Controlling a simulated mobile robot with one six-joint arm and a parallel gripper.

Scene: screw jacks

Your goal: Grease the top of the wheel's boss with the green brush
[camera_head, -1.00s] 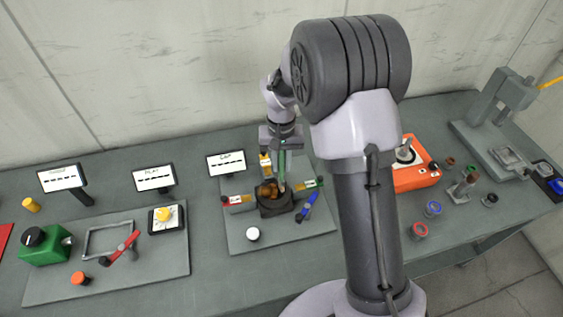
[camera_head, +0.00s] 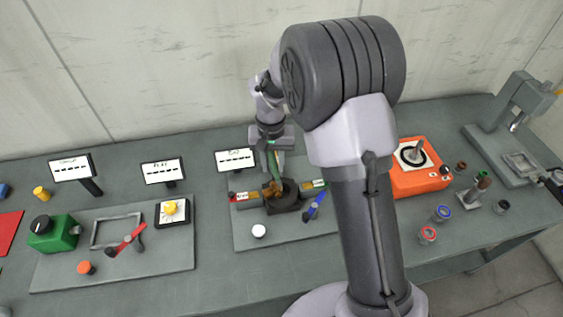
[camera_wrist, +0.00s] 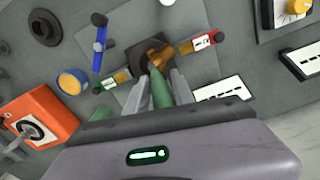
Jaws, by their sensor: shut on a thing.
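My gripper (camera_wrist: 160,98) is shut on the green brush (camera_wrist: 159,90) and holds it pointing down; in the head view the brush (camera_head: 274,160) slants toward the dark block (camera_head: 288,203). The block shows in the wrist view (camera_wrist: 124,52) with a bronze-brown part (camera_wrist: 158,53) over it, apparently the wheel. The brush's lower end meets or overlaps this part in both views. I cannot tell whether it touches the boss; the boss itself is not clear, and no grease can be made out.
Rods with a red label (camera_wrist: 203,41) and a green label (camera_wrist: 108,85) flank the block. A blue-handled tool (camera_head: 315,205) lies to its right and a white knob (camera_head: 259,231) in front. A sign (camera_head: 235,160) stands behind left. An orange box (camera_head: 420,180) is farther right.

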